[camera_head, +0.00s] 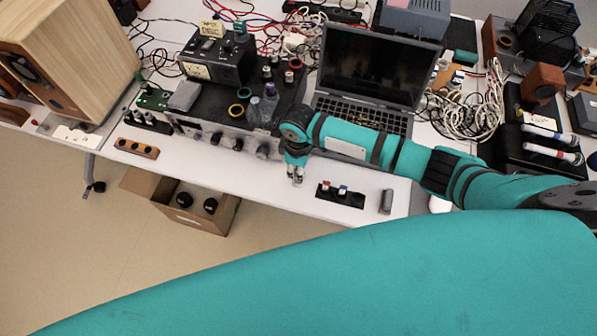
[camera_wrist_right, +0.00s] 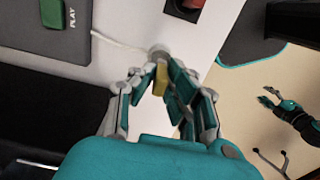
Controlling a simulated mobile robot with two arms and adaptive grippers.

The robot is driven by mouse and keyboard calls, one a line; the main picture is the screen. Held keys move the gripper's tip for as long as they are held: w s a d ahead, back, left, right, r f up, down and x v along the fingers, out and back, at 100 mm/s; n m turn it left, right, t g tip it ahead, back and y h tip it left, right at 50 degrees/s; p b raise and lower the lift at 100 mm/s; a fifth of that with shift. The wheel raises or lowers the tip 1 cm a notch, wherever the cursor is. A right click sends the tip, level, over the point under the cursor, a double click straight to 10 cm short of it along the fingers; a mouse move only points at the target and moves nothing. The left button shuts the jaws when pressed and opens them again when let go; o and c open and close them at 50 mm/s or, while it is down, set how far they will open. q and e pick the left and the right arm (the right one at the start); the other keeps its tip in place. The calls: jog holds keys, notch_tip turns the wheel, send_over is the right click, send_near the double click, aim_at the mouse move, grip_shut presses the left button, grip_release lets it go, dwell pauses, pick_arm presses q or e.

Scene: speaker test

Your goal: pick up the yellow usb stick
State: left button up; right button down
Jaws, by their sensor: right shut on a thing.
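My right gripper (camera_head: 295,176) points down over the white table near its front edge, left of the small black holder. In the right wrist view my right gripper (camera_wrist_right: 161,75) is shut on the yellow usb stick (camera_wrist_right: 161,80), which sits between its fingertips. A grey round end shows just beyond the stick. In the head view the stick is too small or hidden to make out. My left gripper (camera_wrist_right: 267,95) shows at the right of the right wrist view, with its fingers apart and empty. It is not in the head view.
The black holder (camera_head: 340,195) with a red and a blue-white item stands right of the gripper. A grey block (camera_head: 386,201) lies beyond it. The laptop (camera_head: 376,67) and audio box (camera_head: 225,137) are behind. A cardboard box (camera_head: 222,219) stands on the floor.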

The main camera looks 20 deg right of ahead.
jog(key=shift+r, duration=0.7)
jog(key=s+a+r+b, duration=0.1)
jog(key=s+b, duration=0.1)
jog(key=s, duration=1.4)
jog(key=shift+r, duration=0.2)
